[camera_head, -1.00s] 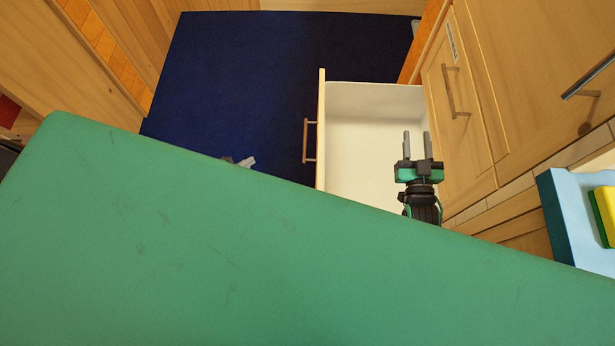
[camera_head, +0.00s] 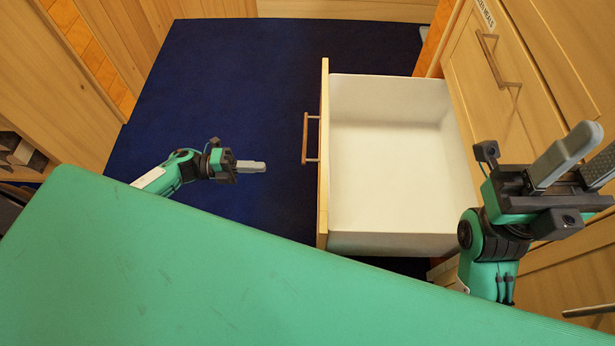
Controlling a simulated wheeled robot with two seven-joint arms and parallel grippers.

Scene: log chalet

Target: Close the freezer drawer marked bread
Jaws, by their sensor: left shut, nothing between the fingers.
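An open drawer (camera_head: 392,240) with white inner walls and a pale wood front stands pulled out to the left from the cabinet. It looks empty. Its front panel (camera_head: 323,200) is seen from above, so any marking on it is hidden. Its handle (camera_head: 306,138) faces left. My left gripper (camera_head: 262,166) is shut and empty, left of the handle and apart from it, pointing right. My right gripper (camera_head: 585,160) is open and empty at the right, beside the drawer and in front of the cabinet fronts.
A closed cabinet front (camera_head: 500,95) with a handle and a label partly reading "MEALS" stands behind the drawer at the right. Blue floor (camera_head: 240,80) is clear left of the drawer. Wooden walls (camera_head: 60,90) bound the left. My green body hides the lower area.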

